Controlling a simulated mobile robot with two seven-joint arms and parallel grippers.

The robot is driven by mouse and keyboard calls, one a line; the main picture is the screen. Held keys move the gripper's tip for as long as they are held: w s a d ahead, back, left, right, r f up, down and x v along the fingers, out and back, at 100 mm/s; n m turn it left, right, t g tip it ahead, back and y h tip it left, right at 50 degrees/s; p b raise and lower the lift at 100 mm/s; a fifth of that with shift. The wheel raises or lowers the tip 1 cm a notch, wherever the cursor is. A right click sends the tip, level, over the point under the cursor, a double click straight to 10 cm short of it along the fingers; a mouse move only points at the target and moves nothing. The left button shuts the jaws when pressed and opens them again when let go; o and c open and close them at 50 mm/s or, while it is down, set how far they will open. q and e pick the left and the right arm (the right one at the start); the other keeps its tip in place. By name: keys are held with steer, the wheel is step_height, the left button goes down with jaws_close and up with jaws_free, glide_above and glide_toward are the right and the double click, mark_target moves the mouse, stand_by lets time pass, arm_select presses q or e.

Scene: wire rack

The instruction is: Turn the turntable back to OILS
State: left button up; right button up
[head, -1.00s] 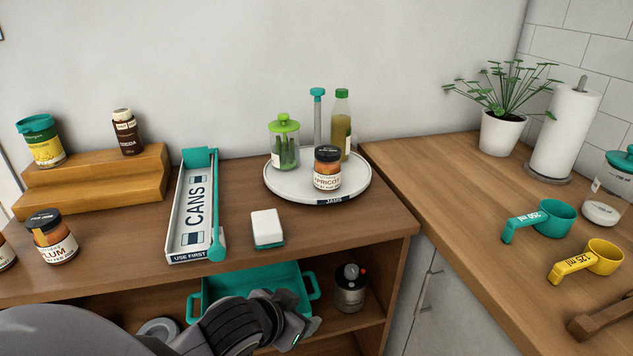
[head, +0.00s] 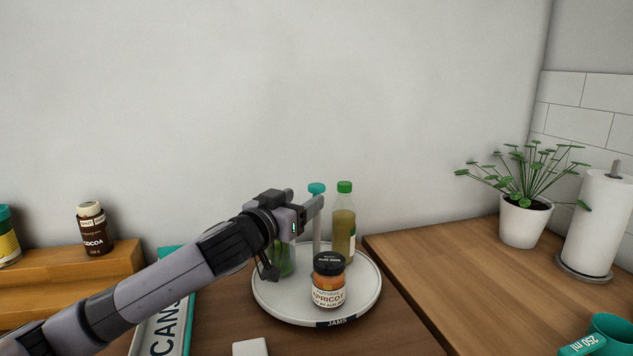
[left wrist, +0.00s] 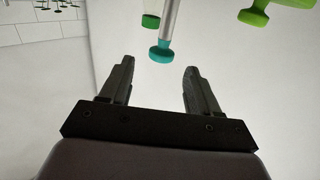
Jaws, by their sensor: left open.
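The white turntable (head: 366,286) stands on the wooden shelf top, and its front label reads JAMS. A grey post with a teal knob (head: 317,188) rises from it; the knob also shows in the left wrist view (left wrist: 160,53). An apricot jar (head: 328,283) stands at the front, and a green-capped oil bottle (head: 343,232) at the back right. A green jar (head: 284,262) at the left is mostly hidden by my gripper. My left gripper (head: 307,203) is open and empty beside the knob, apart from it as far as I can tell. My right gripper is out of view.
A CANS tray (head: 163,325) and a white block (head: 250,347) are at the lower left. A cocoa bottle (head: 95,230) stands on a wooden step (head: 90,269). The right counter holds a potted plant (head: 525,222) and paper towels (head: 597,225).

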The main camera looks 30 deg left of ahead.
mark_target(312, 189)
arm_select(q)
steer(key=shift+w+a+r, duration=0.25)
steer(key=shift+w, duration=0.3)
steer(key=w+p, duration=0.1)
steer(key=w, duration=0.3)
steer(key=shift+w+a+r+p, duration=0.1)
steer(key=shift+w+a+p, duration=0.05)
steer(key=shift+w+p, duration=0.25)
steer(key=shift+w, duration=0.8)
steer(key=shift+c, duration=0.3)
jaws_close()
steer(key=shift+a+f, duration=0.1)
steer(key=shift+f, duration=0.1)
